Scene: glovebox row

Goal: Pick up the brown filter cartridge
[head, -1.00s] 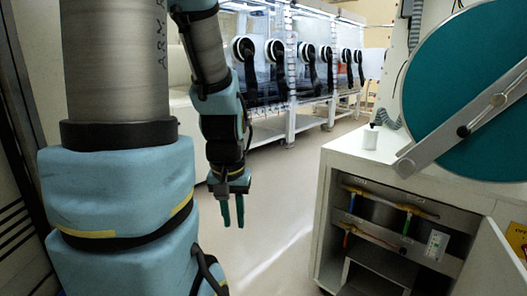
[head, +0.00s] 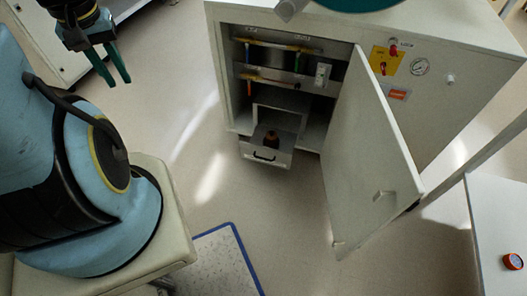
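A small brown object with a dark top, which looks like the brown filter cartridge (head: 271,138), stands in a pulled-out grey drawer (head: 266,155) low in the open white cabinet. Its lower part is hidden by the drawer front. My gripper (head: 117,82) is at the upper left, pointing down with two green fingers apart and nothing between them. It is well to the left of the drawer and apart from it.
The cabinet door (head: 365,150) stands open to the right of the drawer. Coloured valve handles and pipes (head: 275,60) run above the drawer. Floor in front is clear, with a blue-edged mat (head: 228,262). A white table (head: 490,215) at right bears an orange-rimmed round item (head: 513,261).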

